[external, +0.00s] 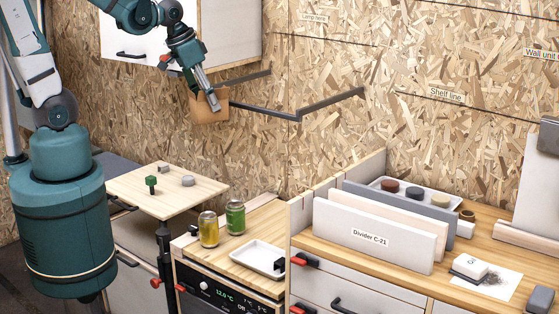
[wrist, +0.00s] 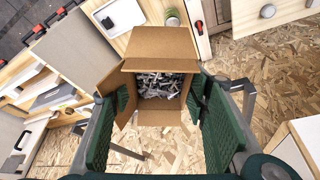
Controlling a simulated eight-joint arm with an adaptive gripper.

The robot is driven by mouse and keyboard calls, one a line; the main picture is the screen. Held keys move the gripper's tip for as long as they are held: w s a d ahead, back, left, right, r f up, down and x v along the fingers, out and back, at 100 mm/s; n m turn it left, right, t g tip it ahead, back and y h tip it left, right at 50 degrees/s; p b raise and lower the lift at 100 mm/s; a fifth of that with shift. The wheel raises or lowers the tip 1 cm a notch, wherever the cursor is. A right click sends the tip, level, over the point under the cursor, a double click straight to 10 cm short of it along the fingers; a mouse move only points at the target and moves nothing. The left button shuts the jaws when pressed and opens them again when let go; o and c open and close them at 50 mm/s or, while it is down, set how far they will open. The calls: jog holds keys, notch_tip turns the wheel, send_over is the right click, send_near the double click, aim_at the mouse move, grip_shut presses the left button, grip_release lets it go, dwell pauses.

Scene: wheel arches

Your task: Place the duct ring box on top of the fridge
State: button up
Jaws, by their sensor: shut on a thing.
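The duct ring box is an open brown cardboard box (external: 209,109), held up in the air before the chipboard wall. In the wrist view the box (wrist: 160,42) has its flaps spread, and grey pieces show inside. My gripper (external: 211,96) is shut on the box, with green finger pads on both sides of it in the wrist view. A low unit with a black front panel reading 12.0 °C, which looks like the fridge (external: 262,215), stands below and in front of the box.
A white wall cabinet (external: 231,32) is close behind my gripper, and a dark bracket rail (external: 262,110) runs along the wall beside the box. A small wooden table (external: 190,202) stands left of the unit. The counter (external: 390,257) with upright dividers is at right.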

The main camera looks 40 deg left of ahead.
jog(key=w+a+f+n+b, duration=0.1)
jog(key=w+a+f+b, duration=0.15)
jog(key=f+b, duration=0.45)
jog(key=w+a+f+b, duration=0.2)
jog(key=a+f+b, duration=0.15)
jog(key=f, duration=0.75)
jog(key=w+a+f+n+b, duration=0.1)
jog(key=w+a+f+b, duration=0.1)
jog(key=a+f+b, duration=0.45)
jog(key=w+a+f, duration=0.2)
jog(key=w+f, duration=0.5)
jog(key=w, duration=0.5)
jog(key=shift+m, duration=0.6)
jog(key=shift+w+d+f+b, duration=0.3)
jog(key=shift+d+f, duration=0.4)
jog(key=shift+f, duration=0.15)
jog(key=shift+w+d+f+b, duration=0.3)
jog(key=shift+d+f+b, duration=0.05)
jog(key=shift+d+f, duration=0.45)
jog(key=shift+w+d+f+b, duration=0.3)
jog(key=shift+d+f, duration=0.35)
jog(key=shift+f, duration=0.2)
jog(key=shift+d, duration=0.15)
jog(key=d+f+b, duration=0.3)
jog(key=d, duration=1.6)
jog(key=shift+d, duration=0.2)
